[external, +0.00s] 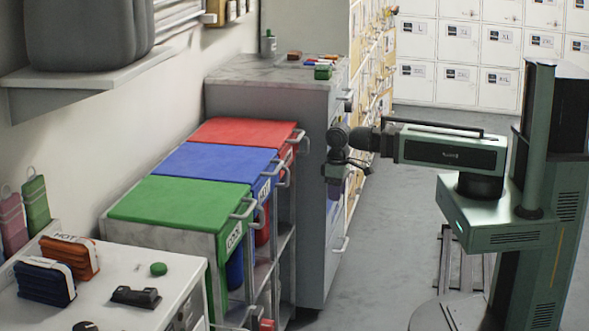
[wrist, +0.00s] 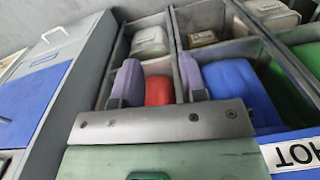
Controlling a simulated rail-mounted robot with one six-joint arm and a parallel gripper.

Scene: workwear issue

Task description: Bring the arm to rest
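My arm reaches left from its column across the aisle, with the wrist bent down. My gripper (external: 337,185) hangs beside the grey cabinet (external: 318,180), to the right of the lidded bins. In the wrist view my gripper (wrist: 160,80) shows two purple-grey fingers with a clear gap between them. It looks open and empty. A red bundle (wrist: 159,91) shows through the gap and seems to lie in a compartment beyond the fingers. A blue bundle (wrist: 240,92) lies to the right of it.
Red (external: 240,132), blue (external: 215,165) and green (external: 180,203) lids top the bins, with handles jutting into the aisle. A white table (external: 110,315) stands at front left. Lockers (external: 455,50) line the back.

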